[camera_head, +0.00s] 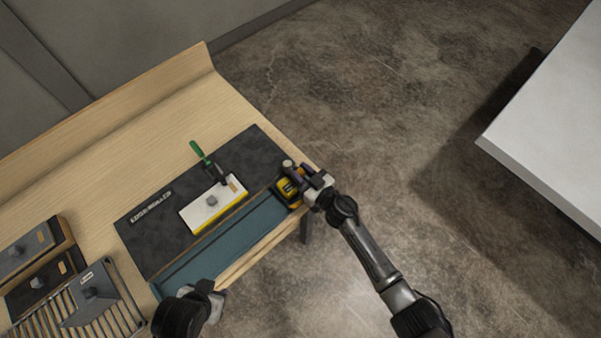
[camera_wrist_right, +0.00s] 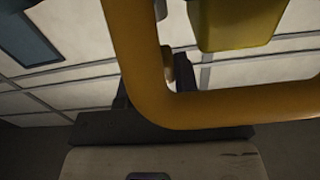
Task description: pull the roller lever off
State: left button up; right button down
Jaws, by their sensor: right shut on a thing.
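The yellow and black edge roller (camera_head: 288,188) sits at the right end of the teal tray, by the table's front right edge. My right gripper (camera_head: 308,183) is at its right side, shut on the roller lever. In the right wrist view the lever (camera_wrist_right: 140,60) is a thick orange-yellow bent bar crossing close in front of the gripper. A yellow block (camera_wrist_right: 237,22) shows above it. The gripper hides part of the roller in the head view. My left gripper (camera_head: 212,295) is at the tray's near left end, seen from above; its fingers are not clear.
The teal tray (camera_head: 225,245) runs along the table's front edge. A slatted rack (camera_head: 120,315) and grey boxes (camera_head: 25,250) stand at left.

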jog(key=shift+f, duration=0.1)
jog(key=c, duration=0.8)
grip_release()
jog(key=shift+c, duration=0.2)
jog(key=v, duration=1.4)
jog(key=shift+p, duration=0.3)
jog(key=shift+a, duration=0.1)
